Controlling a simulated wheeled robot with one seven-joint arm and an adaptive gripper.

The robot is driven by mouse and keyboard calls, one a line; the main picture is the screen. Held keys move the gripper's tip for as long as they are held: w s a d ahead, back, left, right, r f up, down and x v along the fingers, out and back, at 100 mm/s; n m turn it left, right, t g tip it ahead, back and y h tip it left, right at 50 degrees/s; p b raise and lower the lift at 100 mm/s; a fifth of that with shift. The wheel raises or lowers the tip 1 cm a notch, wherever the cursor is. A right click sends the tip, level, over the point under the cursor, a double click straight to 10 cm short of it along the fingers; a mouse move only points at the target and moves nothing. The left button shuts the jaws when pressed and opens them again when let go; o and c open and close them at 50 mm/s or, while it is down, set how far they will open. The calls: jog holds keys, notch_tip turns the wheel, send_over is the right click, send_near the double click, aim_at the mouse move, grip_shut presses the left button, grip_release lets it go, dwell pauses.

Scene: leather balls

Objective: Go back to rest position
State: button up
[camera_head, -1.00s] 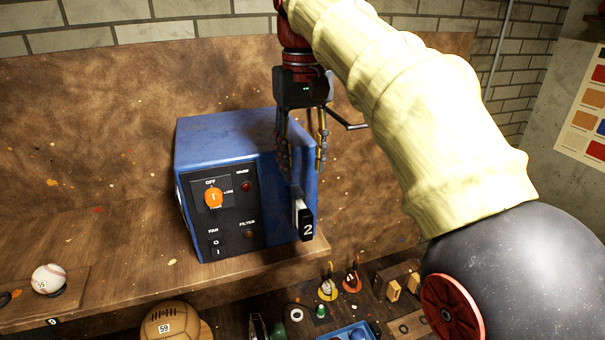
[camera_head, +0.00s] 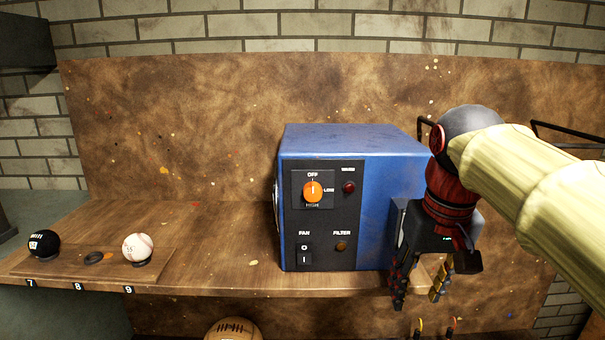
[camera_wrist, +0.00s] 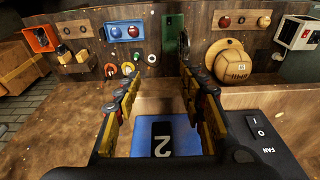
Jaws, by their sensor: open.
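My gripper (camera_head: 421,287) hangs at the right side of the blue machine (camera_head: 378,143), its fingers pointing down near the shelf's front edge. The fingers are apart with nothing between them. In the wrist view, my gripper (camera_wrist: 157,95) shows both fingers spread, with the blue side of the machine and a black plate marked 2 (camera_wrist: 163,138) below them. The arm comes in from the right in the head view.
The machine stands on a wooden shelf (camera_head: 190,270). A white baseball (camera_head: 137,247) and a black ball (camera_head: 44,243) sit at the shelf's left. A brown ball (camera_head: 233,329) is below. The shelf between baseball and machine is clear.

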jog(key=s+f+t+b, duration=0.1)
jog(key=s+f+b, duration=0.3)
jog(key=f, duration=0.9)
jog(key=s+f+t+b, duration=0.1)
jog(key=s+f+b, duration=0.3)
jog(key=f+b, duration=0.5)
jog(key=s+f+t+b, duration=0.1)
jog(key=s+f+b, duration=0.3)
jog(key=f, duration=1.2)
jog(key=shift+s+f+b, duration=0.3)
jog(key=shift+s+b, duration=0.05)
jog(key=shift+b, duration=0.85)
